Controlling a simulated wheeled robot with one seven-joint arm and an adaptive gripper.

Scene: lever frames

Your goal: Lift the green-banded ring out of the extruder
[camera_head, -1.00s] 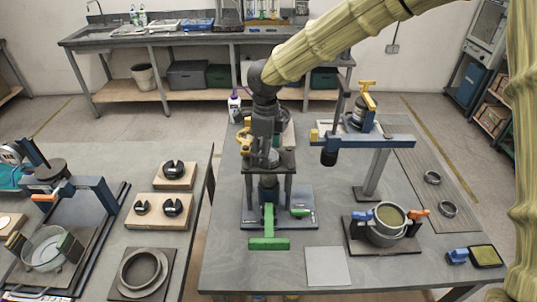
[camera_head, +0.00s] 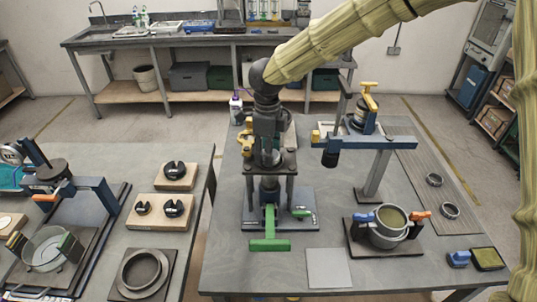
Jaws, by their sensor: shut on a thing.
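The extruder (camera_head: 270,221) stands upright on the near middle of the grey table, with dark posts, a top plate and a green lever (camera_head: 269,244) at its front. My gripper (camera_head: 268,160) points down over the top of the extruder. It is shut on a greyish round thing at the top plate, which I take to be the ring. The fingers hide most of it, and I cannot make out its green band. I cannot tell whether it is clear of the extruder.
A blue-armed press (camera_head: 375,142) stands close on the right. A pot with blue and orange clamps (camera_head: 388,232) is in front of it. A bare pale plate (camera_head: 328,268) lies near the front edge. Two loose rings (camera_head: 450,210) lie far right. A yellow part (camera_head: 245,143) is just left of my gripper.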

